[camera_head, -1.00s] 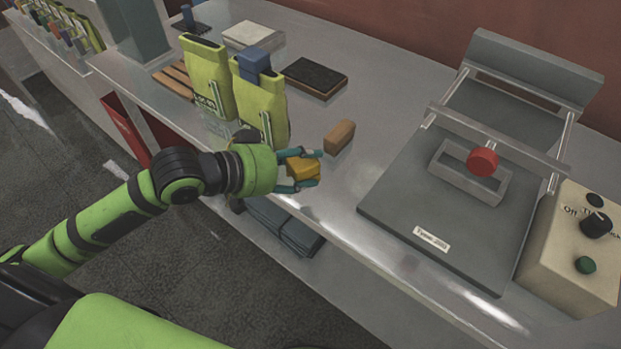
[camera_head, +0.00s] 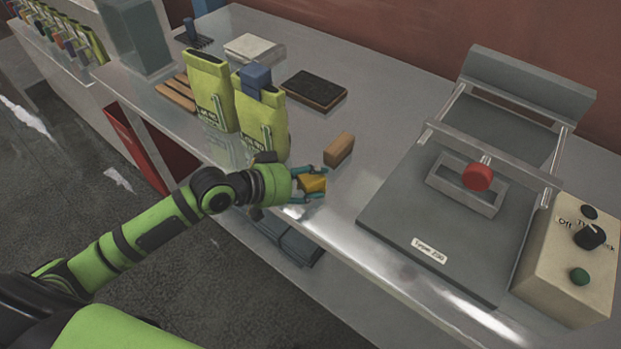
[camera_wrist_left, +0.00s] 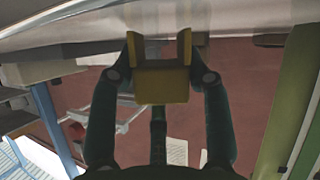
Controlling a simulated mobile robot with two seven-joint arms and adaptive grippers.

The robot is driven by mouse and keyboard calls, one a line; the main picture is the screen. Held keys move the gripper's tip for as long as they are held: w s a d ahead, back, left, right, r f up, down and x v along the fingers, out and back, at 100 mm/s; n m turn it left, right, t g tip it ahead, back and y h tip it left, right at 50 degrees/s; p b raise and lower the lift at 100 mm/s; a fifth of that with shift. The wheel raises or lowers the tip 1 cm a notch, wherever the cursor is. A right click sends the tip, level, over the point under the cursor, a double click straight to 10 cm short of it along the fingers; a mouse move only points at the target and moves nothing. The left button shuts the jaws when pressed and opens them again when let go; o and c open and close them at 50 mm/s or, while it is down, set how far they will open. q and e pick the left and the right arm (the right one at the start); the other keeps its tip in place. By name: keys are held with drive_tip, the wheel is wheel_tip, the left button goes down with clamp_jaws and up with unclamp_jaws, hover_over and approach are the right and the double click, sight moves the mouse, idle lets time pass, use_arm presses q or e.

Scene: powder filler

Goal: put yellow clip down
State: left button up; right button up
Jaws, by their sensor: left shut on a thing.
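The yellow clip (camera_head: 313,184) is between the fingers of my left gripper (camera_head: 314,183), at the front part of the metal counter (camera_head: 345,215). In the left wrist view the yellow clip (camera_wrist_left: 162,85) sits between the two dark teal fingertips of my left gripper (camera_wrist_left: 160,75). The gripper is shut on it. Whether the clip touches the counter top cannot be told. My right gripper is in neither view.
A brown block (camera_head: 339,149) lies just behind the clip. Two yellow-green bags (camera_head: 262,122) stand to the left, the nearer one with a blue clip (camera_head: 255,77) on top. A grey press with a red knob (camera_head: 477,178) and a beige control box (camera_head: 570,262) stand to the right.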

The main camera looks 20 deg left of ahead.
use_arm(q)
drive_tip(key=o, duration=0.9)
drive_tip(key=shift+f, duration=0.1)
drive_tip(key=shift+v, duration=6.05)
